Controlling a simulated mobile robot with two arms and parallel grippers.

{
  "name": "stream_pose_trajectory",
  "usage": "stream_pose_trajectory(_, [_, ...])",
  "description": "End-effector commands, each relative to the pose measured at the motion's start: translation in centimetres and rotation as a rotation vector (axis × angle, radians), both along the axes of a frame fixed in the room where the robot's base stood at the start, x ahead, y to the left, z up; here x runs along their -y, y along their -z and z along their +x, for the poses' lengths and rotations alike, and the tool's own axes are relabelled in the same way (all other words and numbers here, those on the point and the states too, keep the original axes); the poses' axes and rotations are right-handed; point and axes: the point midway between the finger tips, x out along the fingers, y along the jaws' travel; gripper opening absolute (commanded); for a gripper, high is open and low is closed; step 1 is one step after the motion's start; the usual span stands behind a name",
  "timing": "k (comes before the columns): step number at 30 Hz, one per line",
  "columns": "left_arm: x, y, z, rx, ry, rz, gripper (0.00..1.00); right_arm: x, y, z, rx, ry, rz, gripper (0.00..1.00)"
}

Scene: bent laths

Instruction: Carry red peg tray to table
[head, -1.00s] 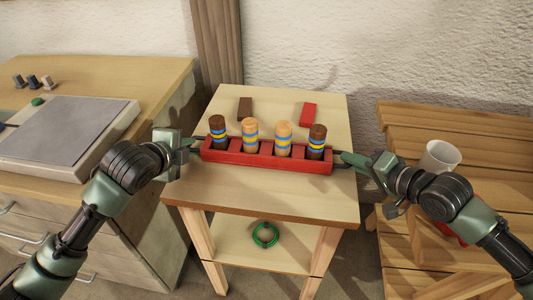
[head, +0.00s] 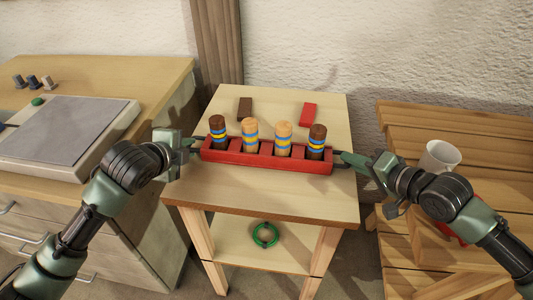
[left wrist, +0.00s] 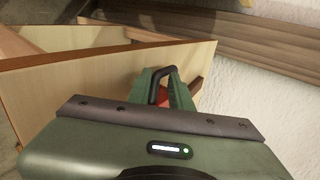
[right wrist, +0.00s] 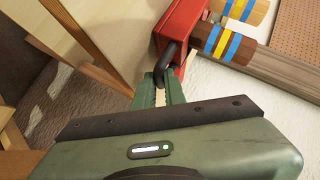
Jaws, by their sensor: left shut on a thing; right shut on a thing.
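The red peg tray (head: 265,160) is long and narrow, with several striped pegs standing in it: dark brown ones at the ends, light wood ones (head: 283,139) in the middle. It is level over the small wooden table (head: 270,202); I cannot tell whether its underside touches the top. My left gripper (head: 192,147) is shut on the dark handle at the tray's left end. My right gripper (head: 347,160) is shut on the handle at the right end. The right wrist view shows the tray's red end (right wrist: 180,28) and its dark handle between the fingers.
A brown block (head: 245,108) and a red block (head: 308,114) lie behind the tray. A green ring (head: 265,235) is on the lower shelf. A drawer cabinet with a grey-topped device (head: 70,130) stands left. A slatted wooden bench with a white cup (head: 440,158) stands right.

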Motion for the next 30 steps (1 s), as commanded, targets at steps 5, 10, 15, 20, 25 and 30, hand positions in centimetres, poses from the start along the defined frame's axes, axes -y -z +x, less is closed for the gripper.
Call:
stream_pose_trajectory(5, [-0.1, 0.4, -0.1, -0.012, -0.003, 0.001, 0.0, 0.2, 0.2, 0.0, -0.004, 0.002, -0.004, 0.0])
stream_pose_trajectory(10, [-0.1, 0.1, -0.1, -0.009, -0.004, 0.001, 0.0, 0.1, -0.1, 0.0, 0.0, 0.002, -0.003, 0.0])
stream_pose_trajectory(15, [-0.1, -0.9, -0.1, -0.008, -0.003, 0.002, 0.0, 0.1, -1.2, 0.1, 0.001, 0.003, -0.002, 0.0])
stream_pose_trajectory(20, [-0.1, -2.7, 0.0, -0.004, -0.003, 0.001, 0.0, 0.2, -2.9, 0.1, 0.003, 0.002, -0.002, 0.0])
stream_pose_trajectory(25, [-0.1, -4.5, 0.0, -0.002, -0.003, 0.001, 0.0, 0.1, -4.7, 0.1, 0.005, 0.002, -0.002, 0.0])
stream_pose_trajectory(30, [-0.1, -5.1, 0.0, -0.001, -0.003, 0.001, 0.0, 0.1, -5.3, 0.1, 0.005, 0.002, -0.002, 0.0])
